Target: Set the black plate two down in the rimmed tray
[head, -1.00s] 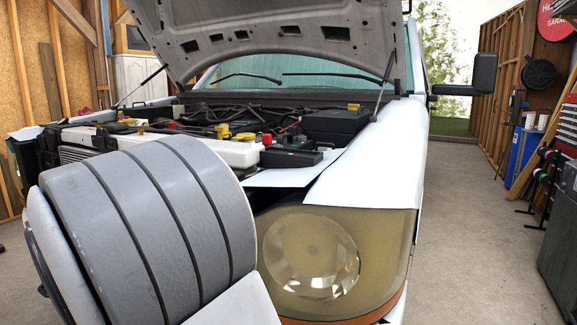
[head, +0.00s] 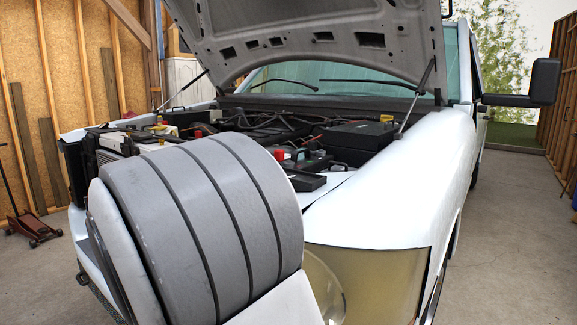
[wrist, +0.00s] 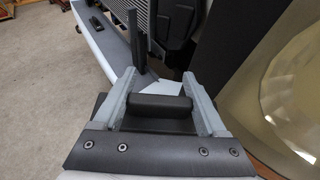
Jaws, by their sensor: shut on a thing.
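My gripper (wrist: 159,80) shows in the wrist view with its two pale grey fingers spread around a dark piece, the black plate two (wrist: 160,107). Only a rounded black bar and some dark surface show between the fingers, so the plate's full outline cannot be told. The held piece is in front of the truck's front end, beside the headlight. In the head view my grey arm hides the gripper and what it holds. I see no rimmed tray in either current view.
The white truck (head: 400,200) stands close ahead with its hood (head: 300,45) raised over the engine bay. Its headlight (wrist: 295,85) is at the wrist view's right. A floor jack (head: 33,228) sits on the left.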

